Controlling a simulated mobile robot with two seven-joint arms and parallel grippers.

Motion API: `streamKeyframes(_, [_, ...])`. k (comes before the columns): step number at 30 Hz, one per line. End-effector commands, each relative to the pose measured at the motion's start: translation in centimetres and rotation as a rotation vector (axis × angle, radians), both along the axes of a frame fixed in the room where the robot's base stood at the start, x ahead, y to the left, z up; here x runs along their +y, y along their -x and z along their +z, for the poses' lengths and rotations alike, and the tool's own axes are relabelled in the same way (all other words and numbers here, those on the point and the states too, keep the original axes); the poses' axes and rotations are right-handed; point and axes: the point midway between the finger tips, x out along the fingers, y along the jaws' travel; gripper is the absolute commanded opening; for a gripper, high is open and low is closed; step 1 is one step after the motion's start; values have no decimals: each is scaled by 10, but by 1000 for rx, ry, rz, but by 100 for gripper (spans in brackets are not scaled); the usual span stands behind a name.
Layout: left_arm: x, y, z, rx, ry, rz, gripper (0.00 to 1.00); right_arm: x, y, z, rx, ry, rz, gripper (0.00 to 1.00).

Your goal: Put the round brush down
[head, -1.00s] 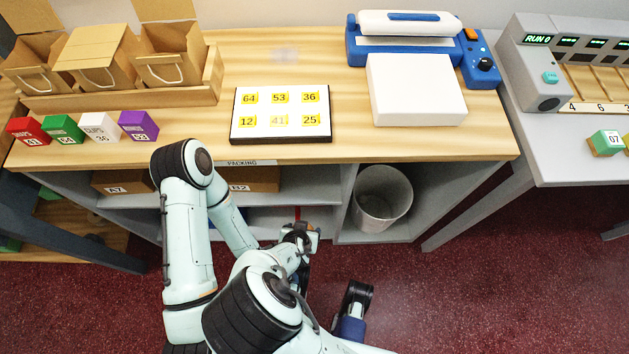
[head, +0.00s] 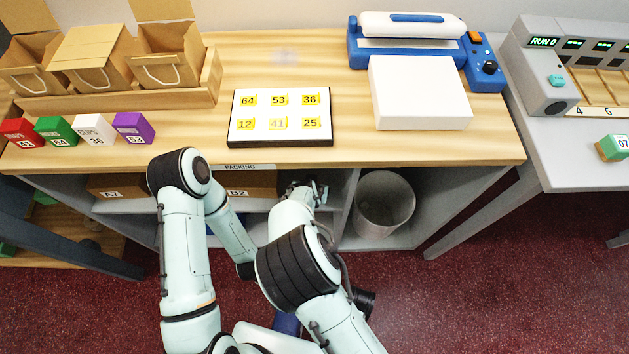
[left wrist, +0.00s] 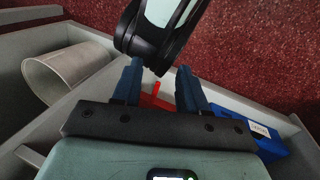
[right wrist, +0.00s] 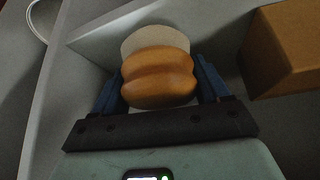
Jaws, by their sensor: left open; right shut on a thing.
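The round brush (right wrist: 158,78) shows in the right wrist view, with a ribbed orange-brown wooden body and a pale round part beyond it. My right gripper (right wrist: 158,90) is shut on it, one blue finger on each side. A grey shelf surface (right wrist: 95,30) lies behind the brush; I cannot tell whether they touch. In the head view my right gripper (head: 318,191) is at the open shelf under the counter, and the brush is not clear there. My left gripper (left wrist: 160,85) is open and empty in the left wrist view; in the head view it is hidden.
A brown cardboard box (right wrist: 285,50) stands right of the brush. A grey bin (head: 384,205) stands in the bay to the right. The left wrist view shows a blue box (left wrist: 262,140) and a red thing (left wrist: 152,100). The counter edge (head: 240,165) overhangs the shelf.

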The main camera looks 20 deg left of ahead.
Motion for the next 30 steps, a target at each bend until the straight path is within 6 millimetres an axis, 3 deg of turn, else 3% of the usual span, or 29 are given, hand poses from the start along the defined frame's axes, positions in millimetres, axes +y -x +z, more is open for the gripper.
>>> streamKeyframes(3, [3, -6, -6, -16, -8, 7, 43, 1, -22, -2, -3, -2, -3, 51])
streamKeyframes(6, [4, -8, -7, -22, -11, 10, 43, 1, -29, -10, 0, 2, -1, 51])
streamKeyframes(20, [6, -12, -10, -30, -15, 13, 43, 2, -30, -16, -1, 0, 0, 51])
streamKeyframes(21, [6, -12, -10, -31, -15, 13, 43, 2, -30, -16, 0, 0, 0, 81])
streamKeyframes(23, [6, -12, -9, -31, -15, 13, 43, 2, -30, -16, -1, 0, 0, 100])
streamKeyframes(30, [6, -12, -10, -31, -15, 13, 43, 2, -30, -16, -1, 0, 0, 100])
